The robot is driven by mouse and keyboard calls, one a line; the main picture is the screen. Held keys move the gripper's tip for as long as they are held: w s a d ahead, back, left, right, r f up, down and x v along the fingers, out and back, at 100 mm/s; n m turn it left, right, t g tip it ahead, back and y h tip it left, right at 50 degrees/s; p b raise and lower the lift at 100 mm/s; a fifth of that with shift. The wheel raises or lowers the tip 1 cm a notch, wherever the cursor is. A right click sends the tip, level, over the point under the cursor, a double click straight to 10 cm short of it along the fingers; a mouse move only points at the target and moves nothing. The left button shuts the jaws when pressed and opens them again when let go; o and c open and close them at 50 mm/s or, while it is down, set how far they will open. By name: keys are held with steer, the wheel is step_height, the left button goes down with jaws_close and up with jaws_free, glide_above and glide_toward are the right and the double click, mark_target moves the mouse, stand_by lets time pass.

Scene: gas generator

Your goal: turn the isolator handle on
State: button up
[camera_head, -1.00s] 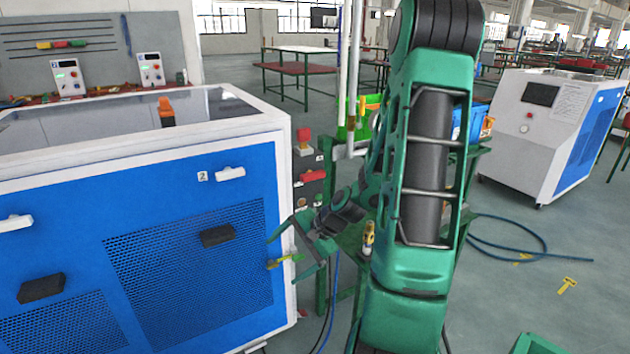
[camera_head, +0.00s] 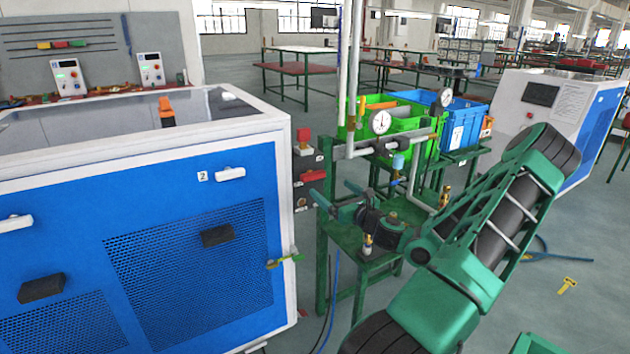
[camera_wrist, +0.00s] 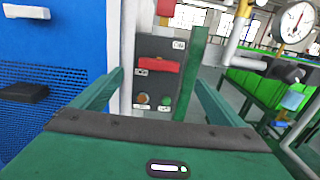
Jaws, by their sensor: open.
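The isolator handle (camera_head: 313,175) is a red bar lying horizontally on a dark grey control panel (camera_head: 299,190) beside the blue cabinet. In the wrist view the handle (camera_wrist: 153,66) sits straight ahead, level and unobstructed. My gripper (camera_head: 335,193) is in front of the panel, to the right of the handle in the head view. In the wrist view its two green fingers (camera_wrist: 159,80) are spread wide apart, with the panel showing between them. The gripper is open and empty. The handle appears beyond the fingertips, and I see no contact.
A red button (camera_head: 304,136) tops the panel; orange and green lights (camera_wrist: 165,101) sit below the handle. A green post (camera_wrist: 191,75) stands right of the panel. White pipes with a gauge (camera_head: 380,122) stand further right. The blue cabinet (camera_head: 190,240) is on the left.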

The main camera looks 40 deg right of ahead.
mark_target(315, 176)
steer(key=x, duration=1)
steer(key=shift+w+a, duration=0.1)
steer(key=shift+w, duration=0.1)
steer(key=shift+c, duration=0.3)
steer(key=c, duration=1)
